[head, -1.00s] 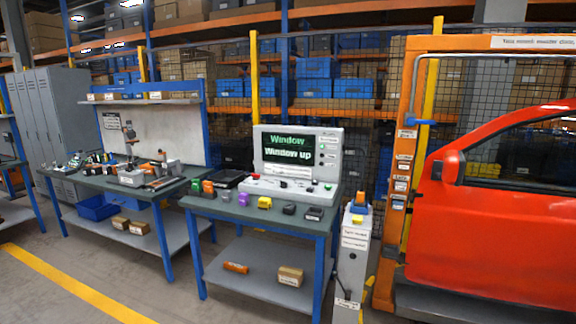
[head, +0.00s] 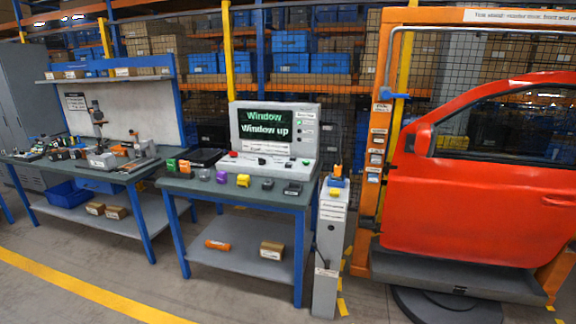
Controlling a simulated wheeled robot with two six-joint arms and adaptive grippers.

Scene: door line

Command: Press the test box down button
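The test box (head: 274,130) is a light grey unit with a dark screen reading "Window" and "Window up" in green. It stands at the back of the middle table (head: 240,194). Its sloped front panel (head: 262,163) carries a red button (head: 233,155) at the left and small dark and green controls further right. I cannot tell at this size which control is the down button. Neither of my grippers is in the head view.
Several small coloured parts lie along the table's front, including a yellow one (head: 243,181). A grey pedestal (head: 329,245) stands at the table's right. A red door (head: 480,180) hangs in an orange frame (head: 374,150). Open floor lies in front.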

